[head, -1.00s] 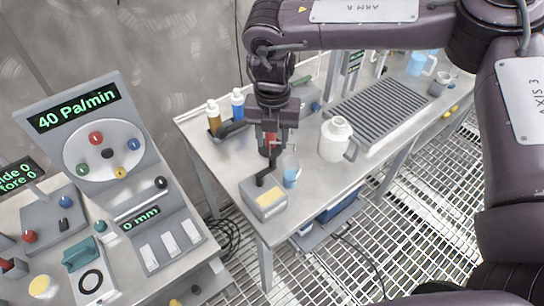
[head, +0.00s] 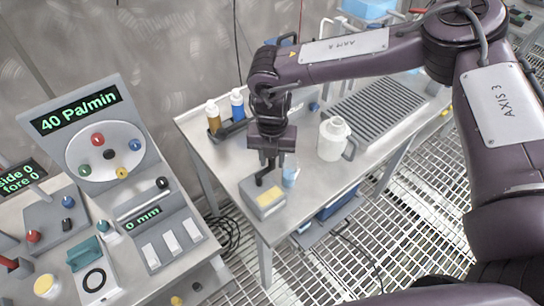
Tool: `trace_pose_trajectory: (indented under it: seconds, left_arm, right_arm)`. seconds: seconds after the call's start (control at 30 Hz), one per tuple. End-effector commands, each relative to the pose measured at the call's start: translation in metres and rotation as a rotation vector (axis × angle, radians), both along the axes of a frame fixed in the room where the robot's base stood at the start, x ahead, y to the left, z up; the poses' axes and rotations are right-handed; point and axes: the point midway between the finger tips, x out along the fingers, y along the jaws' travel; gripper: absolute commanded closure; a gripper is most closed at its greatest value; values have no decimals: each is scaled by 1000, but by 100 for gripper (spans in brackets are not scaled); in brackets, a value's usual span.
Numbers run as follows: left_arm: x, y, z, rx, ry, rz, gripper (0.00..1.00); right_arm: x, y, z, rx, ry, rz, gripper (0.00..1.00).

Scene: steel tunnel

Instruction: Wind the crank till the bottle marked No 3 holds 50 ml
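A grey box (head: 263,203) with a yellow panel and a dark upright part on top stands at the near end of the steel table; I cannot tell surely whether this is the crank. A small clear vessel with blue liquid (head: 290,176) stands just right of it. No "No 3" mark or ml scale is readable. My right gripper (head: 268,166) points down above the box, close to its dark part. Its fingers are too small and dark to tell whether they hold that part. My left gripper is not in view.
A white jug (head: 333,140) stands right of the gripper, before a ribbed grey tray (head: 376,105). An amber bottle (head: 213,117) and a blue bottle (head: 237,105) stand at the back left. A console (head: 103,150) reads 40 Pa/min at left.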

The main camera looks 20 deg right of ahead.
Motion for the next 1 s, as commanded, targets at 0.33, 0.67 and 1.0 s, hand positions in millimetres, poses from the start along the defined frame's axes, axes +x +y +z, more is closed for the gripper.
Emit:
trace_pose_trajectory:
  seconds: [0.33,0.67,1.0]
  left_arm:
    - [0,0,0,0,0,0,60]
    - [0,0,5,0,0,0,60]
    - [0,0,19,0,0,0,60]
  right_arm:
    - [0,0,1,0,-1,-1,100]
    - [-3,-1,2,2,0,-85,100]
    - [-16,-3,3,3,2,-357,100]
